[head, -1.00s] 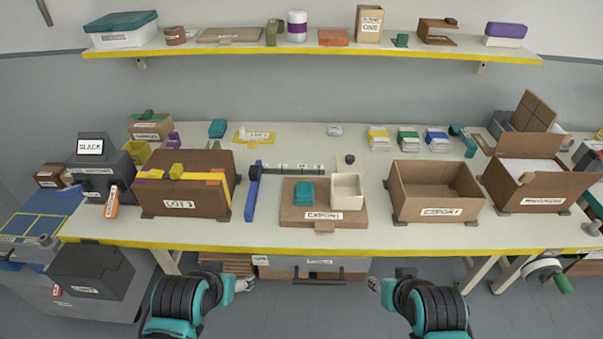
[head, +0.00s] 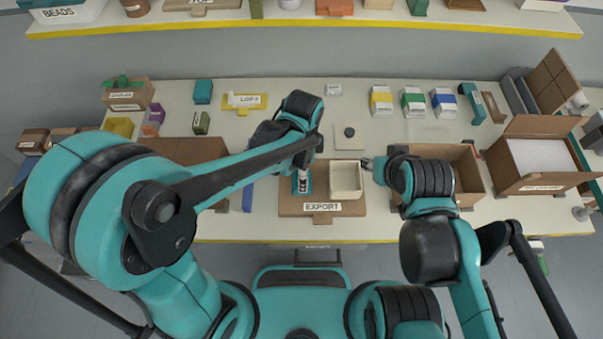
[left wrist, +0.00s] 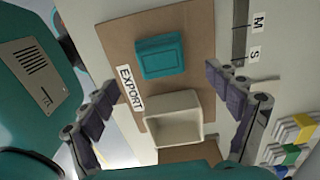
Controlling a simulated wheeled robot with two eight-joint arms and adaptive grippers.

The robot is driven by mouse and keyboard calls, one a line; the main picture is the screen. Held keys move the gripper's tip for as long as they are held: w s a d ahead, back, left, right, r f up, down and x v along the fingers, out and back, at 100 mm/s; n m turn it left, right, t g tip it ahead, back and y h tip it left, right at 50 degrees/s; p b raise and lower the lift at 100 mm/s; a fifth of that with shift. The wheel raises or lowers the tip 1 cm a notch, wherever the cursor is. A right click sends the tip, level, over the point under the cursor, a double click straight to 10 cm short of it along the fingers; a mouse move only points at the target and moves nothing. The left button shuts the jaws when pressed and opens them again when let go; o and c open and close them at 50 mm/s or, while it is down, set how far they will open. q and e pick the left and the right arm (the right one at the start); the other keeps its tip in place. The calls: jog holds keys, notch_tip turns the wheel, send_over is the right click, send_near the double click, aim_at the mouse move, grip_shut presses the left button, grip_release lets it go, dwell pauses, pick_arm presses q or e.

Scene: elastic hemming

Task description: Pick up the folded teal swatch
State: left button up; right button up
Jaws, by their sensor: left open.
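The folded teal swatch (left wrist: 160,57) lies flat on the brown EXPORT board, beside an open cream bin (left wrist: 173,118). In the head view the swatch (head: 295,187) is partly hidden by my left gripper (head: 303,182), which is above it. In the left wrist view my left gripper (left wrist: 162,80) is open and empty, its fingers spread wide on either side of the board. The swatch lies between the fingers in the picture, apart from both. My right gripper (head: 368,164) is at the right side of the cream bin (head: 346,180); its jaws are too small to read.
The EXPORT board (head: 322,208) lies near the table's front edge. An open cardboard box (head: 468,180) stands to the right, partly behind my right arm. Colored card packs (head: 412,101) sit farther back. A round dark knob (head: 349,132) stands behind the bin.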

pick_arm(q)
notch_tip(320, 180, down, 6)
jog(key=shift+w+a+f+b, duration=0.1)
jog(key=shift+a+b, duration=0.05)
jog(key=shift+b, duration=0.85)
jog(key=c, duration=1.2)
